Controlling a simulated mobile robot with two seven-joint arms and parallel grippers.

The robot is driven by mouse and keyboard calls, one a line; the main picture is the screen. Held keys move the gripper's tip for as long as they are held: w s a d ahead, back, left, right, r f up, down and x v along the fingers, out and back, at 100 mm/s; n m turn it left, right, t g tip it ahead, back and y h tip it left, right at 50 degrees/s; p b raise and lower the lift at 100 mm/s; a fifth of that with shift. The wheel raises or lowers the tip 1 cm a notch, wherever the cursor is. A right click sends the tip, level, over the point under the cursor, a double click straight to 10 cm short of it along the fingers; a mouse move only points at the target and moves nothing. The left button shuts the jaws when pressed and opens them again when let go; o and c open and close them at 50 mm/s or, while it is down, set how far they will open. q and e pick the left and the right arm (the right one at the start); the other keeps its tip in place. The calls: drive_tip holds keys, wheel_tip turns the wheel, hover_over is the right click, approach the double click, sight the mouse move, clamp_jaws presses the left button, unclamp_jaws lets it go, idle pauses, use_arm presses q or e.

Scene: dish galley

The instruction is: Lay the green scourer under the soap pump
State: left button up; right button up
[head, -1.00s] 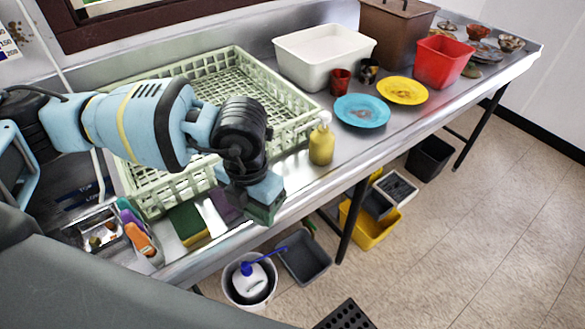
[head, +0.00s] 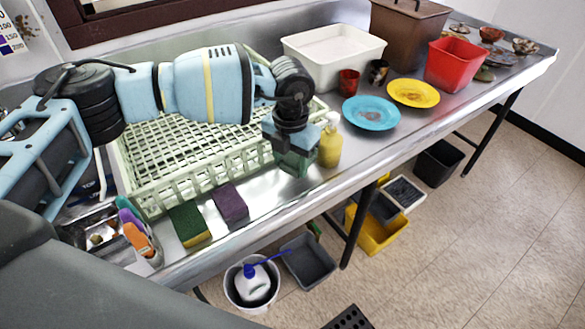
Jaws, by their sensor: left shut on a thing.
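The soap pump (head: 330,147) is a yellow bottle with a pale pump head, upright on the metal counter near its front edge. My left gripper (head: 291,147) is just left of it, pointing down and shut on the green scourer (head: 295,164). The scourer is dark green and largely hidden by the fingers. It is close beside the pump; I cannot tell whether it touches the bottle or the counter. My right gripper is not in view.
A pale green dish rack (head: 160,195) lies behind my left gripper. A green-and-yellow sponge (head: 189,223) and a purple sponge (head: 230,203) lie in front of it. A blue plate (head: 371,113) and a yellow plate (head: 414,93) lie right of the pump. The counter's front edge is close.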

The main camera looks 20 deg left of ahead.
sight(292, 161)
use_arm(q)
drive_tip(key=shift+w, duration=0.1)
drive_tip(key=shift+w, duration=0.3)
drive_tip(key=shift+f, duration=1.7)
drive_tip(key=shift+f, duration=0.2)
drive_tip(key=o, duration=1)
drive_tip(key=shift+r, duration=0.15)
wheel_tip(292, 161, up, 12)
drive_tip(key=shift+r, duration=0.1)
